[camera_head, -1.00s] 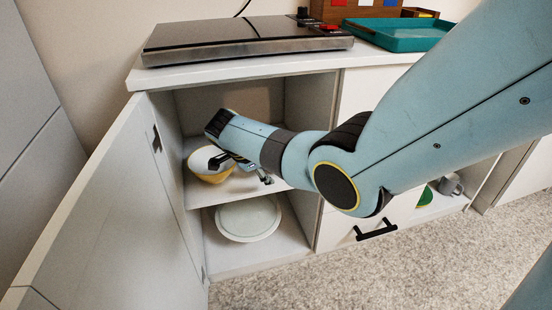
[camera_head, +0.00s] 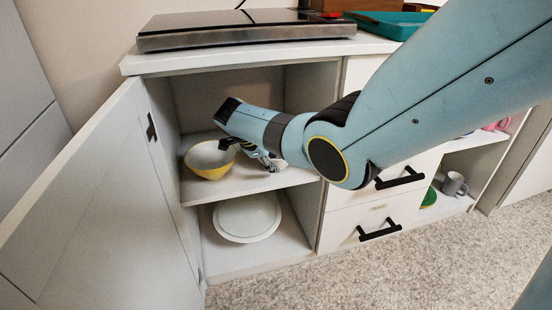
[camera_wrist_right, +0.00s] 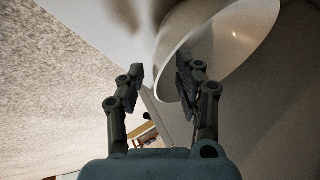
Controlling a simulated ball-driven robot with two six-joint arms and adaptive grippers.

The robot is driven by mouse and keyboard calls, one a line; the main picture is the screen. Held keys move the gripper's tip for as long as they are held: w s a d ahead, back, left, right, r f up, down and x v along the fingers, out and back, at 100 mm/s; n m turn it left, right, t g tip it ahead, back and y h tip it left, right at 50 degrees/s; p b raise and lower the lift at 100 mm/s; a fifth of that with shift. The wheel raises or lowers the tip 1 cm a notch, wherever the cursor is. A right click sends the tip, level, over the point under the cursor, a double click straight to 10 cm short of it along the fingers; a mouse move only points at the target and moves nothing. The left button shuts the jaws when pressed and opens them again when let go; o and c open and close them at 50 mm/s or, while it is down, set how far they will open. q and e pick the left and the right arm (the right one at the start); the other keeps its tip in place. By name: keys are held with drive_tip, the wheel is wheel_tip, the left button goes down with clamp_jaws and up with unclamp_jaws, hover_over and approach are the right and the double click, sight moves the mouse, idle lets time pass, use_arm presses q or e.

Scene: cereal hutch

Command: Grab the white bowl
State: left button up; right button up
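A white bowl (camera_wrist_right: 225,45) fills the upper right of the right wrist view, its rim tilted in the picture. My right gripper (camera_wrist_right: 158,80) is open, with its two fingers apart; one finger overlaps the bowl's rim and the other lies outside it. I cannot tell whether they touch. In the head view, my right gripper (camera_head: 271,163) is over the upper shelf, with a pale piece beside its fingers that looks like the white bowl (camera_head: 280,163), mostly hidden by my arm. A yellow bowl with a pale inside (camera_head: 207,160) stands to the left. My left gripper is not in view.
The cabinet door (camera_head: 110,200) stands open at left. A white plate (camera_head: 247,217) lies on the lower shelf. The cabinet top (camera_head: 170,64) and side walls bound the compartment. A grey mug (camera_head: 454,184) is in a cubby at right.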

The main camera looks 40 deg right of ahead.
clamp_jaws()
idle(0.4)
drive_tip(key=shift+r, duration=0.15)
